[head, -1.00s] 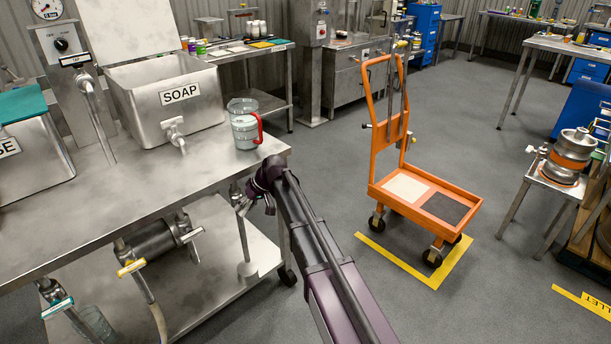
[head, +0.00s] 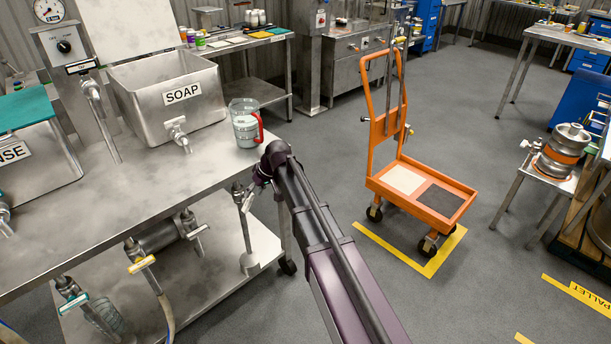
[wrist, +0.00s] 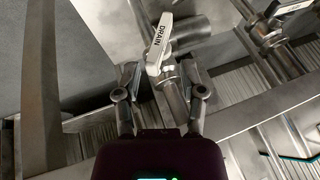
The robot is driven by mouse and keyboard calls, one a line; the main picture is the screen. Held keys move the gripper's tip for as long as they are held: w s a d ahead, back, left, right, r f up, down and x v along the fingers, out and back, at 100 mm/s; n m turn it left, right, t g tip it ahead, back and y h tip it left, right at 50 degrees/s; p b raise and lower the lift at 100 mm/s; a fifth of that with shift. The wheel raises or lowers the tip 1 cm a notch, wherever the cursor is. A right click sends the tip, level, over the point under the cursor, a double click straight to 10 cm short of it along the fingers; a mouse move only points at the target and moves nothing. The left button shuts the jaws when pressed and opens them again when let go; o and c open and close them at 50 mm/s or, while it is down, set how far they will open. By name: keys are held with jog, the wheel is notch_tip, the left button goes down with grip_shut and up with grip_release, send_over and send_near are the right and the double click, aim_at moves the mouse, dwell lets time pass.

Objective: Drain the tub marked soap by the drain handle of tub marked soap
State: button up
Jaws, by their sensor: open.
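The steel tub marked SOAP (head: 150,115) stands on the steel bench, its front tap over the bench top. A white lever marked DRAIN (wrist: 160,45) shows in the wrist view on a valve and pipe. My gripper (wrist: 160,88) is open, its two fingers on either side of the valve pipe below the lever, with nothing clasped. In the head view my gripper (head: 258,184) is beside the bench's right front edge, close to a lever valve (head: 239,190) under the bench top. I cannot tell whether the fingers touch the lever or pipe.
A second white lever (wrist: 296,6) is at the wrist view's upper right. Under the bench are yellow (head: 141,264) and teal (head: 73,305) levers. A jug with a red handle (head: 246,128) stands near the bench edge. An orange cart (head: 380,128) stands right; floor between is clear.

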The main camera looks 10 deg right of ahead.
jog(key=s+d+r+m+h+p, duration=0.3)
jog(key=s+d+r+h+p, duration=0.1)
jog(key=s+d+r+p, duration=1)
jog(key=s+r+p, duration=0.1)
jog(key=s+p, duration=0.1)
jog(key=shift+m+g+h+p, duration=0.3)
jog(key=shift+p, duration=0.05)
dwell(0.5)
jog(key=s+d+m+g+h, duration=0.1)
jog(key=s+d+m, duration=0.1)
jog(key=s+d, duration=0.4)
jog(key=s, duration=0.2)
jog(key=shift+s, duration=0.35)
